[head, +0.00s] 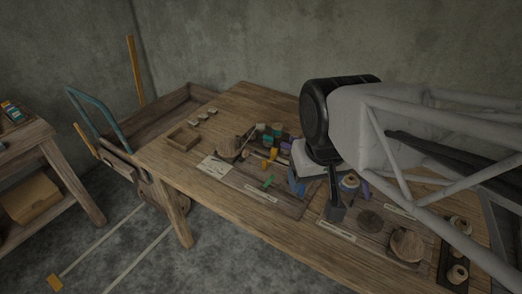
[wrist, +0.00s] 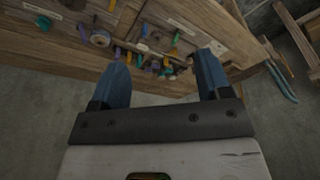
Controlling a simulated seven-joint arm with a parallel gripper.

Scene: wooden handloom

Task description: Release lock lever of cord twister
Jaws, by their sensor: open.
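On the workbench (head: 215,165), a cluster of small coloured parts (head: 270,153), orange, green and dark, sits left of my gripper in the head view. It also shows in the wrist view (wrist: 160,55), beyond and between my fingers. The cord twister seems to be among these parts, but I cannot make out its lock lever.
A round wooden bowl-like piece (head: 407,244) and spools (head: 457,273) stand at the bench's right. A shallow wooden tray (head: 183,137) is at the left. A side shelf (head: 25,135) and a teal-framed cart (head: 92,115) stand left of the bench. The bench's front-left strip is clear.

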